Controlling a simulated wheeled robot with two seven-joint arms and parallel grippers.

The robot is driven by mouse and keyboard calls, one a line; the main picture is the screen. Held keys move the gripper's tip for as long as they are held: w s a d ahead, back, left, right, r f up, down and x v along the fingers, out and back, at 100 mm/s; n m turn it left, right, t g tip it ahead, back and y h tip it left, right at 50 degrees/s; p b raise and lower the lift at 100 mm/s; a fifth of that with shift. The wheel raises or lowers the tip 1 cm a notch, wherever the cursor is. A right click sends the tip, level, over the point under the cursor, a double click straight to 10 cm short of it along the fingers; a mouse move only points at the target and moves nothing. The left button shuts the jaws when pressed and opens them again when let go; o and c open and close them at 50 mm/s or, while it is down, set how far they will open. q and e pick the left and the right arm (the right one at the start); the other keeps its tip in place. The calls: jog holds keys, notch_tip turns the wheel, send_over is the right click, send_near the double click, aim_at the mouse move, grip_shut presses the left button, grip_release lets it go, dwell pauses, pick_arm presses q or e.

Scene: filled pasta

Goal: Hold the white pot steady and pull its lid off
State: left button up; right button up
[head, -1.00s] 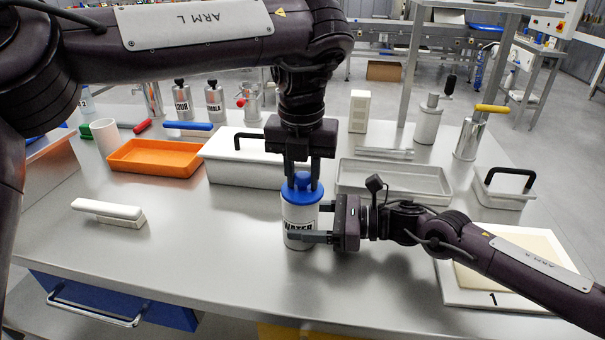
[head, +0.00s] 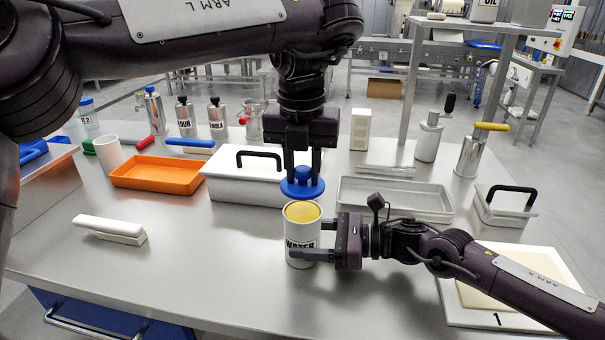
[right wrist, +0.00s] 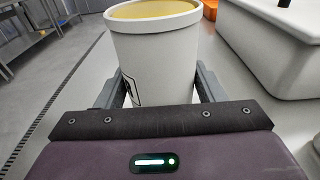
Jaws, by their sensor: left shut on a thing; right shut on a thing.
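The white pot (head: 302,240), with a dark label reading WATER, stands upright on the steel table. Its top is open and shows a yellow content. My right gripper (head: 318,240) is shut on the pot's sides from the right. The right wrist view shows the pot (right wrist: 155,60) between the two fingers of the gripper (right wrist: 160,88). The blue lid (head: 301,188) with a knob is above the pot, apart from its rim. My left gripper (head: 302,168) points down and is shut on the lid's knob.
A white box with a black handle (head: 240,185) and a grey tray (head: 395,199) stand just behind. An orange tray (head: 155,175) is at the back left. A white-handled tool (head: 110,229) lies at left. A board marked 1 (head: 490,317) lies under my right arm. The front-left table is clear.

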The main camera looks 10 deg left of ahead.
jog(key=shift+d+f, duration=0.1)
jog(key=shift+f, duration=0.1)
jog(key=o, duration=1)
jog(key=shift+w, duration=0.1)
jog(key=shift+r, duration=0.1)
